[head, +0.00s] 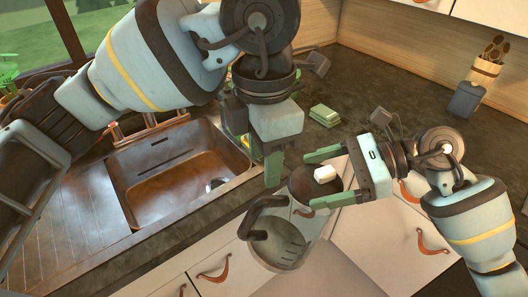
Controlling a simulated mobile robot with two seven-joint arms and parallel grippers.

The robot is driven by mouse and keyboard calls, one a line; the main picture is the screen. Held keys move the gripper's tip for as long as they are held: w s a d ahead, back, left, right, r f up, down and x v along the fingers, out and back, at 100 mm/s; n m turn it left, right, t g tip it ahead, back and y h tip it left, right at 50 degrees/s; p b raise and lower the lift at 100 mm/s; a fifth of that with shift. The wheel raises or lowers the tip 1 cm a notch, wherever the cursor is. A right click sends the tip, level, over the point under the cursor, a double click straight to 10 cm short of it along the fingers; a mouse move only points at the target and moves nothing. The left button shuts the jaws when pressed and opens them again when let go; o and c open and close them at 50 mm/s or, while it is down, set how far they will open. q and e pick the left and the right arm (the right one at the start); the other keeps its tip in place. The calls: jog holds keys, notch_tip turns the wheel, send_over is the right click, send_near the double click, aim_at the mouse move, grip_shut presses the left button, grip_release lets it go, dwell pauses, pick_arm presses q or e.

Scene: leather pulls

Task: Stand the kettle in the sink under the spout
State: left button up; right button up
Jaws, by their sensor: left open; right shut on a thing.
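The kettle (302,222) is pale grey with a dark top, a white knob and a looped grey handle. It is in front of the counter edge, to the right of the sink and outside it. My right gripper (312,178) reaches in from the right, its green fingers on either side of the kettle's knob and top, shut on it. My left gripper (258,160) is open, pointing down between the sink and the kettle. The brown metal sink (172,192) is empty apart from a drain at its right. A copper tap (150,127) shows partly at its back; my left arm hides its upper part.
A green sponge-like block (323,115) lies on the dark counter (385,75) behind the grippers. A dark grey container (466,100) and a utensil holder (487,75) stand far right. White cabinet fronts (385,240) with leather pulls are below the counter.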

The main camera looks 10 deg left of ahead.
aim_at(264, 197)
pick_arm(q)
jog(key=shift+f, duration=6)
pick_arm(e)
jog(key=shift+r, duration=0.1)
pick_arm(q)
jog(key=shift+c, duration=0.3)
grip_shut()
pick_arm(e)
jog(key=o, duration=1.9)
jog(key=shift+d, duration=0.15)
